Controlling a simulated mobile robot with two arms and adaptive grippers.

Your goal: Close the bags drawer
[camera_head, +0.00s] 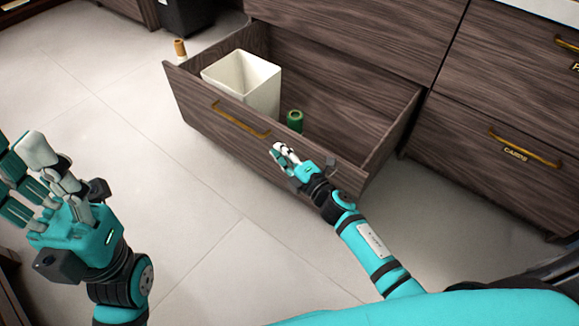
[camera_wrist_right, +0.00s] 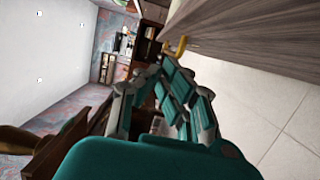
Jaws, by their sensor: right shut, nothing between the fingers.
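The bags drawer (camera_head: 212,125) is pulled out of the dark wood cabinet, with a gold handle (camera_head: 240,119) on its front. No label on it is readable. My right gripper (camera_head: 283,154) is shut and empty, just in front of the drawer front, right of and below the handle. In the right wrist view, my right fingers (camera_wrist_right: 170,92) point along the wood front (camera_wrist_right: 255,35), with a gold handle (camera_wrist_right: 181,46) beyond the tips. My left gripper (camera_head: 30,172) is open and empty at the far left, away from the drawer.
Inside the drawer stand a white bin (camera_head: 240,80) and a small green roll (camera_head: 295,120). A closed drawer (camera_head: 490,160) with a gold handle is to the right. A small tan-topped object (camera_head: 180,48) stands behind the open drawer's left end. The tiled floor (camera_head: 180,200) in front is clear.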

